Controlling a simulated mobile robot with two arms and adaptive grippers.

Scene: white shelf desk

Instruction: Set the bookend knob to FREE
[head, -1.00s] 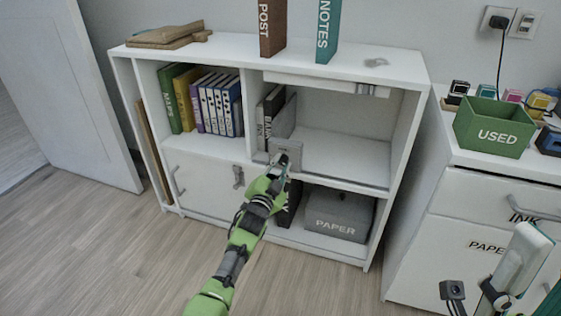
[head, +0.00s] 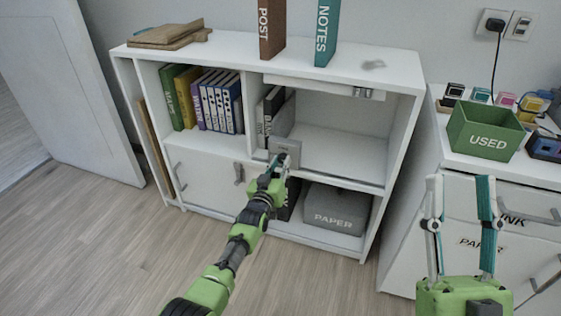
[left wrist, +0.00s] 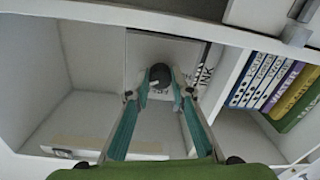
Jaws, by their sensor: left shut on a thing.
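The grey bookend (head: 290,148) stands in the upper right shelf bay, against a few dark and white books (head: 269,112). My left gripper (head: 280,164) is at the bookend's front from below. In the left wrist view, my left gripper (left wrist: 161,88) has its fingertips on both sides of a dark round knob (left wrist: 160,74) and is shut on it. The head view does not show the knob clearly behind the fingers. I cannot read the knob's setting or any FREE mark. My right gripper (head: 460,182) is open and empty, its fingers pointing up, in front of the drawers.
Upright books (head: 205,101) fill the bay to the left. A grey PAPER box (head: 336,210) sits in the bay below. The bay right of the bookend is empty. A green USED bin (head: 487,131) stands on the right cabinet. POST and NOTES binders stand on top.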

